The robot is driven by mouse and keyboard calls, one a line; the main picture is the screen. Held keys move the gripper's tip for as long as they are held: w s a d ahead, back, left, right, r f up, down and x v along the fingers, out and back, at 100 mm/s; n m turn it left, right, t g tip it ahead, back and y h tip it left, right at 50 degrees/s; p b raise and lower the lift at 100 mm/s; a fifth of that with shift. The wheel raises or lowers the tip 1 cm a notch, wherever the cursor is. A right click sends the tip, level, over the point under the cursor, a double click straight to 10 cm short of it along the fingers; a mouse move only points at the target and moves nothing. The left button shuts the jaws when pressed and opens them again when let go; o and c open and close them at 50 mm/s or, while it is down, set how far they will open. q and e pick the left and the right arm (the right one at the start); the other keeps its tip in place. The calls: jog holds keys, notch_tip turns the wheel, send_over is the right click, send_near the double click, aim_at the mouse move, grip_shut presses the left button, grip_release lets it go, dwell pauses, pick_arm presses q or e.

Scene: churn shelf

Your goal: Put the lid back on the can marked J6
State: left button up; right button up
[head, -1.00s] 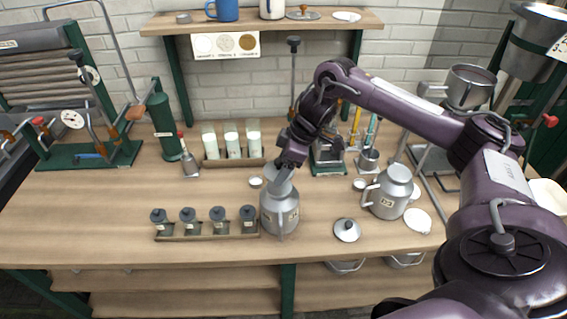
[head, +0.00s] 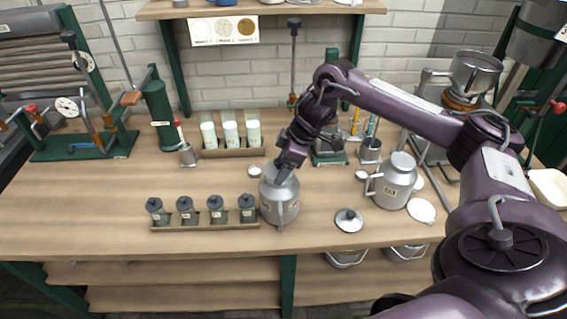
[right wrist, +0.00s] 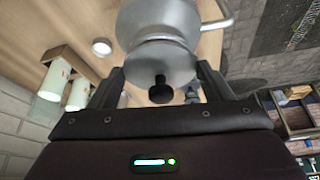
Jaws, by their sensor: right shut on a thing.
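A grey metal can (head: 279,208) stands upright at the middle of the bench, with a label too small to read surely. My right gripper (head: 284,172) is over its top. In the right wrist view, a grey lid (right wrist: 160,62) with a black knob lies between the two fingers of my right gripper (right wrist: 160,85), which is shut on it at its sides. The lid is at the mouth of the can (right wrist: 160,18); I cannot tell whether it is fully seated. A second grey can (head: 396,180) stands to the right. A loose lid (head: 349,220) with a dark knob lies between the cans. My left gripper is not in view.
A rack of small dark-lidded jars (head: 205,222) is just left of the can. White-filled tubes (head: 231,135) stand behind in a holder. A white disc (head: 422,210) lies right of the second can. The bench's left front is clear.

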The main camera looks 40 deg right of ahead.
jog(key=shift+r+p, duration=0.1)
jog(key=shift+p, duration=0.6)
dwell(0.7)
jog(key=shift+f+p, duration=0.2)
jog(key=shift+p, duration=0.1)
dwell(0.8)
jog(key=shift+p, duration=0.3)
dwell(0.5)
jog(key=o, duration=1)
jog(key=shift+o, duration=0.4)
jog(key=shift+r+p, duration=3.5)
jog(key=shift+p, duration=0.15)
